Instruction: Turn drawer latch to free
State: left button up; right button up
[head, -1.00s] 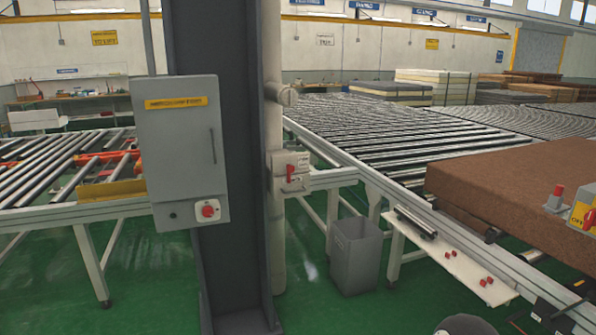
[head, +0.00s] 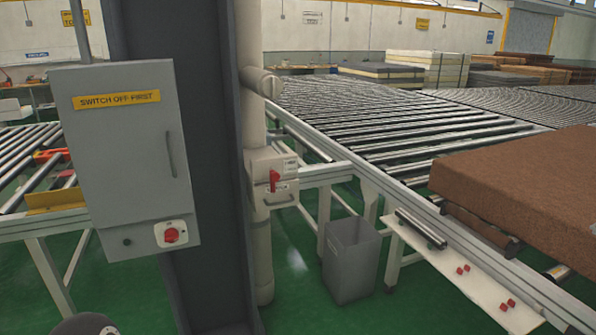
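A small pale box (head: 259,176) is fixed to the round cream post, right of the dark steel column. A red latch (head: 274,180) sits on its front, roughly upright. A grey bar handle (head: 284,200) is just below the latch, on what looks like a drawer front, which appears closed. Small labels beside the latch are too small to read. Neither of my grippers is in view, and nothing touches the latch.
A grey cabinet (head: 130,150) marked "SWITCH OFF FIRST" has a red rotary switch (head: 171,235). The dark column (head: 190,150) stands between cabinet and post. A grey bin (head: 350,260) stands on the green floor. Roller conveyors (head: 400,130) and a brown mattress (head: 520,185) fill the right.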

aim_at(274, 176)
jog(key=u, duration=0.2)
jog(key=i, duration=0.85)
jog(key=u, duration=0.6)
